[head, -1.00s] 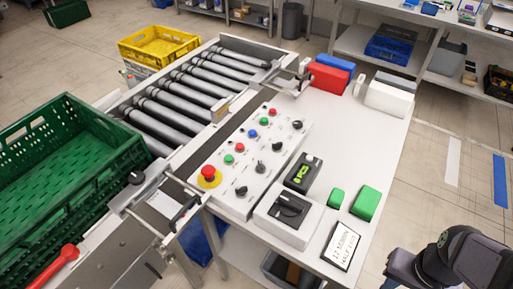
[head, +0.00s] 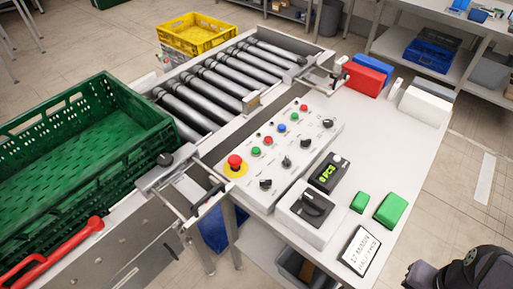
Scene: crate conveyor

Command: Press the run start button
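The control panel (head: 255,190) is a white sloped box on the table beside the roller conveyor. It has two green buttons, a nearer one (head: 256,152) and a farther one (head: 295,116). A nearer red button (head: 269,140), a farther red button (head: 303,107) and a blue button (head: 282,128) also sit on it. The labels are too small to read, so I cannot tell which button is run start. A red mushroom button on a yellow disc (head: 240,171) is at the near left end. Several black knobs line the right side. Part of my arm shows at the lower right; my gripper is out of view.
A green crate (head: 150,125) stands at the left of the rollers (head: 213,95), a yellow crate (head: 200,38) behind. A black rotary switch box (head: 312,203), small display (head: 329,173), green blocks (head: 391,210) and a sign (head: 360,252) sit right of the panel.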

